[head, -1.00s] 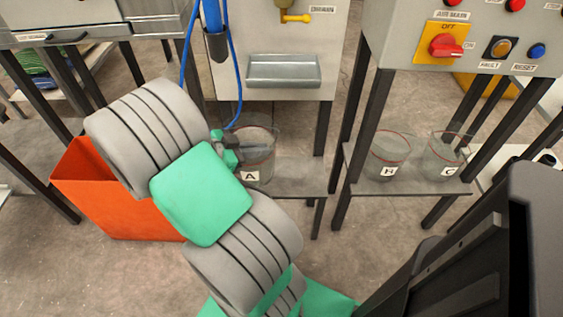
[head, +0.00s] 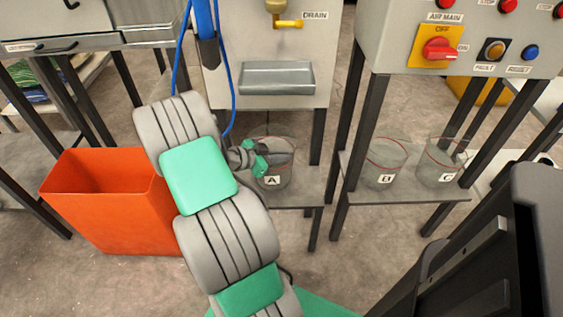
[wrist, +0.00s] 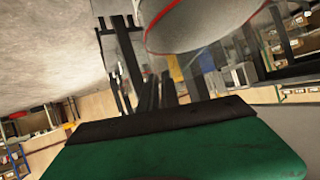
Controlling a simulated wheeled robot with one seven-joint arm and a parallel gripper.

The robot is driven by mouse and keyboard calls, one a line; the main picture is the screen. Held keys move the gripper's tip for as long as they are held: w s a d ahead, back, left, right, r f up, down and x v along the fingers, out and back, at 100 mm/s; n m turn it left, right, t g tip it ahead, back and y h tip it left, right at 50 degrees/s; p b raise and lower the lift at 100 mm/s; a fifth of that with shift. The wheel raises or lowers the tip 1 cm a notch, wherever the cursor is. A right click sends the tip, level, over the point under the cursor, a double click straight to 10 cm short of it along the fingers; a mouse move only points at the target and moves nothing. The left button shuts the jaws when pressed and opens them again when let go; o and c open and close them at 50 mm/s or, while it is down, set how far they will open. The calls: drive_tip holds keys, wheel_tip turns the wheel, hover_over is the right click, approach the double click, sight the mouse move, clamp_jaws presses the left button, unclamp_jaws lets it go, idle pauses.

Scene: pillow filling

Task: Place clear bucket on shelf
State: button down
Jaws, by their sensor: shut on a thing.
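A clear bucket labelled A (head: 273,179), with a red rim, is at the shelf (head: 308,190) under the drain cabinet. My gripper (head: 262,160) reaches from the left and is shut on the upper part of this bucket. The bucket looks upright; I cannot tell whether its base touches the shelf. In the wrist view, a red-rimmed clear bucket (wrist: 205,25) shows large at the top, above my green gripper body. Two more clear buckets, one seemingly labelled B (head: 384,163) and one labelled C (head: 440,164), stand on the shelf at the right.
An orange bin (head: 110,215) stands on the floor at the left. A metal tray (head: 277,78) and a yellow drain valve (head: 288,24) are above bucket A. A blue hose hangs near my arm. Dark legs (head: 347,160) stand between the two shelves.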

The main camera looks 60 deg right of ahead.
wheel_tip(320, 180, down, 2)
drive_tip(key=shift+f, duration=0.1)
drive_tip(key=c, duration=1.5)
unclamp_jaws()
drive_tip(key=shift+a, duration=0.1)
drive_tip(key=shift+c, duration=0.2)
drive_tip(key=shift+w, duration=0.1)
drive_tip(key=w+a+r+n+t+y, duration=0.2)
drive_tip(key=w+a+n, duration=0.15)
drive_tip(key=a, duration=0.45)
drive_tip(key=w+a+r+n+t+y+p, duration=0.1)
drive_tip(key=w+a+r+n+t, duration=0.15)
drive_tip(key=w+a, duration=0.35)
drive_tip(key=w+a+r+n+t+y, duration=0.1)
drive_tip(key=w+a+r+n+y, duration=0.2)
drive_tip(key=a, duration=0.6)
drive_tip(key=s+a+r+n+t+y, duration=0.1)
drive_tip(key=a+r+n+y, duration=0.1)
drive_tip(key=a+n, duration=0.6)
drive_tip(key=s+a+r+n+t+y, duration=0.1)
drive_tip(key=a+r+n+t+y, duration=0.1)
drive_tip(key=a+n, duration=0.6)
drive_tip(key=a, duration=0.6)
drive_tip(key=shift+s+a+r+n+y, duration=0.2)
drive_tip(key=shift+r+n+y, duration=0.1)
drive_tip(key=shift+r+y, duration=0.1)
